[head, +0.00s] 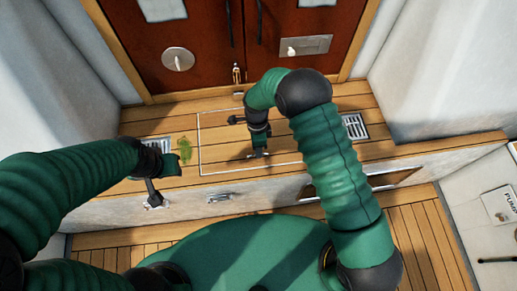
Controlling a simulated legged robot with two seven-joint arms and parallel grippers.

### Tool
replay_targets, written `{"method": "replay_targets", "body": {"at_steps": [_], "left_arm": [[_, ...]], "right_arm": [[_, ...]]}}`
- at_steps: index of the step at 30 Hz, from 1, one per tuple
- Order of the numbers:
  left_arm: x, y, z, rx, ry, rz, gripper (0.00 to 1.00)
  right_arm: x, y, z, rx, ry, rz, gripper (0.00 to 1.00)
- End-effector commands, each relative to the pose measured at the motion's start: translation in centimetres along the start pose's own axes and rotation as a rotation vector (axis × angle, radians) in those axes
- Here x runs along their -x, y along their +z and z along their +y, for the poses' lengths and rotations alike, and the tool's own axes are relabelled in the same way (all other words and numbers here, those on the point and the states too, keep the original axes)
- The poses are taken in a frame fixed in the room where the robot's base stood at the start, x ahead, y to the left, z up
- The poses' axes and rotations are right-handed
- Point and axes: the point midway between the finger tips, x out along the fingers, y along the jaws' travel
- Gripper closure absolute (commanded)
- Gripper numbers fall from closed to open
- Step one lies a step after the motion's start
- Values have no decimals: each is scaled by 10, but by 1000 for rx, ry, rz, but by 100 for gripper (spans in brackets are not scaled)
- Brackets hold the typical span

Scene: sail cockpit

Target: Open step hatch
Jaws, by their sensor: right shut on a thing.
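The step hatch (222,150) is a wooden panel outlined by a pale line in the top of the planked step. It looks flush with the step. My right gripper (258,154) points down at the hatch's front part and is shut on a small metal fitting there, mostly hidden by the fingers. My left gripper (154,200) hangs at the step's front edge, left of the hatch; its fingers are dark and small, and I cannot tell whether they are open.
Red-brown doors (210,40) with a metal latch (237,73) stand behind the step. Drain grilles (353,126) flank the hatch, and a green patch (185,149) lies on its left. A metal catch (219,197) is on the step's front face. White walls (440,75) close both sides.

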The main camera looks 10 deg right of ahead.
Motion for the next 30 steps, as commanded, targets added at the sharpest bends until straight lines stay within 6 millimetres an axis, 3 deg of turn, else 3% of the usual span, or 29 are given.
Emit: {"method": "replay_targets", "body": {"at_steps": [23,30], "left_arm": [[0,0,0,0,0,0,64],[10,-2,0,0,0,0,64]], "right_arm": [[1,-6,-3,-4,-5,5,100],[17,-6,-4,-3,-9,5,100]]}}
